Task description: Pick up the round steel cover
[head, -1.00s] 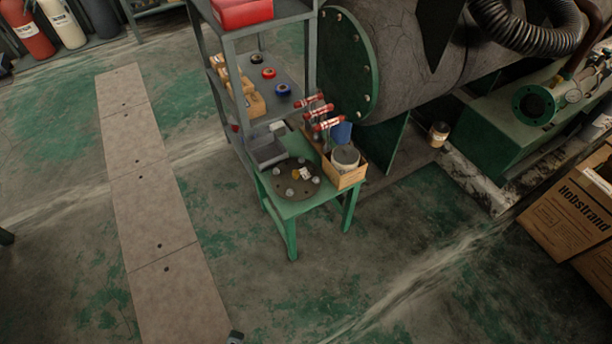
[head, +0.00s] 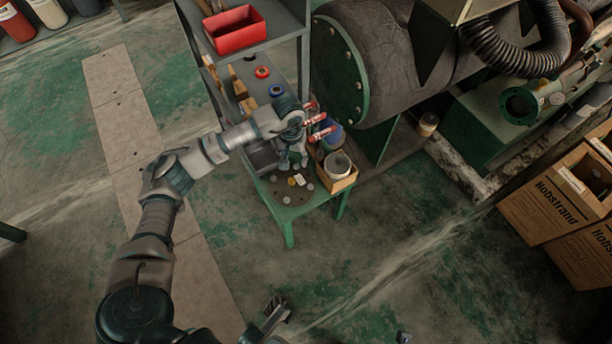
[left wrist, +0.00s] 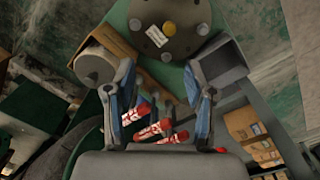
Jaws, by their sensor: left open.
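The round steel cover (head: 281,189) appears as a dark round plate lying flat on the small green table (head: 290,214). Several small round pieces and a white tag show on it. It also shows at the top of the left wrist view (left wrist: 182,14). My left gripper (head: 292,160) is open and empty above the table, at the back side of the cover, and its fingers point down. In the left wrist view my fingers (left wrist: 166,62) are spread apart, with the cover beyond their tips. A dark shape at the bottom of the head view may be my right gripper; I cannot tell its state.
A cardboard box (head: 341,184) holding a round container stands at the table's right edge, close to the cover. Red-and-white handled items (head: 318,134) stand behind it. A grey shelf rack (head: 262,45) with a red bin (head: 234,30) rises behind the table. The floor in front is clear.

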